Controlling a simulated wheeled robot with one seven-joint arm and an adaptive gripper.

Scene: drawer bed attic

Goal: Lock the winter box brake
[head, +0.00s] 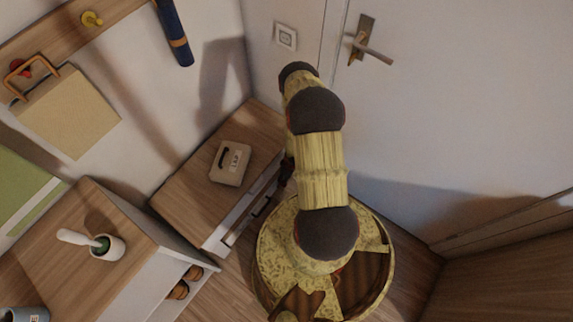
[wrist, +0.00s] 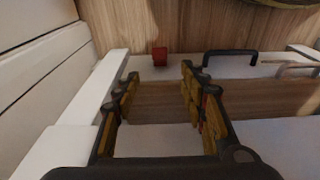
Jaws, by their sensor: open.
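My gripper (wrist: 160,72) is open in the wrist view, its two fingers spread with nothing held between them. A small red block (wrist: 159,56) sits on a white surface just beyond the fingertips, roughly in line with the gap. It could be the brake, but I cannot tell for sure. A white front with a dark handle (wrist: 229,58) lies right of it. In the head view, a low wooden cabinet (head: 185,195) with white drawer fronts stands left of my arm. No winter box label is readable.
A labelled beige box (head: 231,163) lies on the low cabinet. A taller cabinet (head: 128,262) stands at the lower left, with a white cup (head: 107,248) on it. Wooden floor shows beyond the fingers.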

